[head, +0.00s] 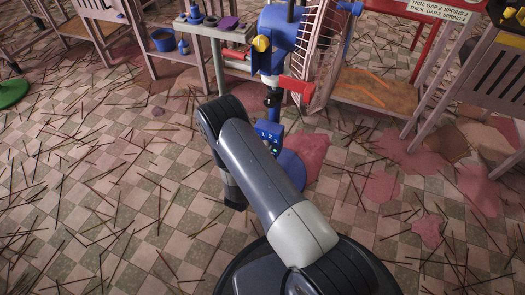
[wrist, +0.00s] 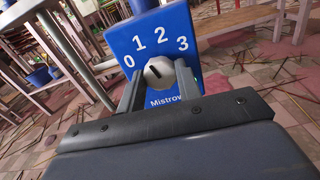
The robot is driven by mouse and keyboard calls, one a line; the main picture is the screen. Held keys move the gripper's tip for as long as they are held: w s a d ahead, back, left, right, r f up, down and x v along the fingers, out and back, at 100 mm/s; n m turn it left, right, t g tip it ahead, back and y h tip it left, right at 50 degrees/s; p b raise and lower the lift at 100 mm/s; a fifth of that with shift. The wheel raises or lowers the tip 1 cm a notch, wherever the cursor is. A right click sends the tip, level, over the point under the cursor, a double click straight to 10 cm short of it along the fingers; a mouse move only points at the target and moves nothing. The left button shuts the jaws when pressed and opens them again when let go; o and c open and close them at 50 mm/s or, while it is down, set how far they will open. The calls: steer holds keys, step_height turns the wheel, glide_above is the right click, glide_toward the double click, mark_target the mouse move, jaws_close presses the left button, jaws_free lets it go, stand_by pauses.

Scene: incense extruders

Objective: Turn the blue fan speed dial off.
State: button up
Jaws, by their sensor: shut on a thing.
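The blue fan's control panel (wrist: 150,40) faces me in the wrist view, with white numerals 0, 1, 2, 3 in an arc. The fan speed dial (wrist: 165,76) is a pale round knob below them, with a short dark mark slanting to the upper left, roughly between 0 and 1. My gripper (wrist: 159,70) is shut on the dial, one finger on each side. In the head view the blue fan (head: 289,28) stands upright on a round blue base (head: 291,169). Its panel (head: 269,136) shows beside my arm, which hides the dial and my gripper.
A grey table (head: 222,30) with blue items and a blue bucket (head: 163,40) stand left of the fan. Another table (head: 375,92) stands to its right. Thin sticks and reddish patches litter the checkered floor, which is otherwise open around my arm.

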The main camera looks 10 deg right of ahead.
steer(key=n, duration=0.8)
steer(key=shift+f+n, duration=0.1)
steer(key=shift+n, duration=0.2)
stand_by(0.4)
steer(key=o, duration=1)
steer(key=shift+a, duration=0.15)
steer(key=p+v, duration=0.2)
steer(key=v, duration=0.8)
steer(key=shift+s+a+p, duration=0.15)
steer(key=shift+s+p, duration=0.15)
steer(key=shift+w, duration=0.1)
